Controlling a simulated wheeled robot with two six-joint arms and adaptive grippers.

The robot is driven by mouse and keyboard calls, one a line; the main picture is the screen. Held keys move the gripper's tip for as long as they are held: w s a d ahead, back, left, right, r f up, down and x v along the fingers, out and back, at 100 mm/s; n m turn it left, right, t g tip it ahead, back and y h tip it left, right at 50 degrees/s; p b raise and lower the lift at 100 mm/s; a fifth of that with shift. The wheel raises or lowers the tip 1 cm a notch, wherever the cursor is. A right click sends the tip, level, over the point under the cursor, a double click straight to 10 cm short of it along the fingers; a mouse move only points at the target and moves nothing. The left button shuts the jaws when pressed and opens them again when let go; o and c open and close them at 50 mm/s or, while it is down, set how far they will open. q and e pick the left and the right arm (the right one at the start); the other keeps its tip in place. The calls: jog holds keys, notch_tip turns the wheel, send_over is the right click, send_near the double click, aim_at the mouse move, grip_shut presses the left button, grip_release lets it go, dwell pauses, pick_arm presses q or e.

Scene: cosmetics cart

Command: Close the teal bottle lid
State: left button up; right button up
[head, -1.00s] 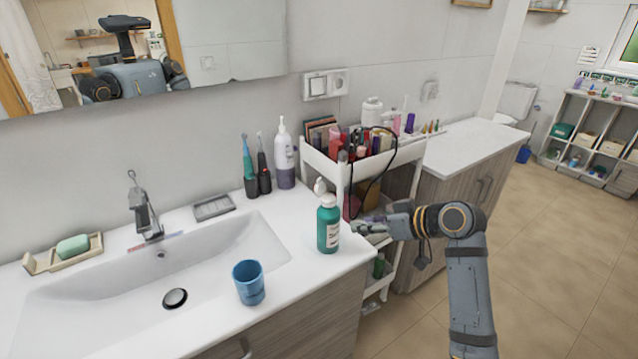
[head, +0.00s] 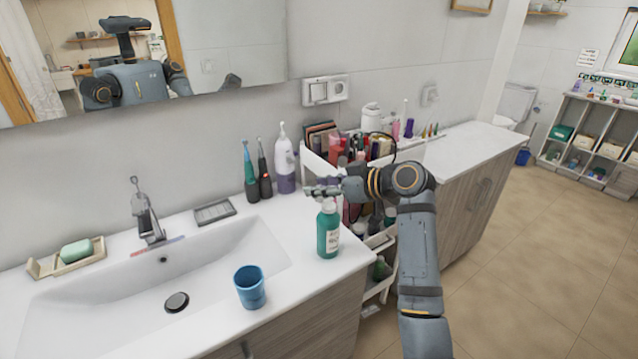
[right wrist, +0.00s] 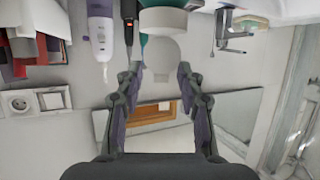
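The teal bottle (head: 328,235) stands upright near the right front edge of the white sink counter. Its pale lid (head: 328,206) is just below my right gripper (head: 318,188). In the right wrist view, which is upside down, the pale lid (right wrist: 163,20) is at the top middle, with a pale rounded piece beside it that may be the raised flap. My right gripper (right wrist: 157,75) is open there, its two dark fingers apart with nothing between them. The fingers partly hide the bottle top in the head view. My left gripper is not in view.
A blue cup (head: 250,288) stands on the basin's front edge. Two electric toothbrushes and a white-purple pump bottle (head: 285,165) stand behind the teal bottle. The cosmetics cart (head: 312,160) is crowded, close to my right arm. A soap dish (head: 72,256) sits far left.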

jog(key=shift+w+a+f, duration=0.15)
jog(key=shift+w+a, duration=0.05)
jog(key=shift+a, duration=0.1)
jog(key=shift+s, duration=0.1)
grip_shut()
pick_arm(q)
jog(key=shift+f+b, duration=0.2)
jog(key=shift+b, duration=0.1)
pick_arm(e)
jog(key=shift+d+f, duration=0.1)
jog(key=shift+f, duration=0.05)
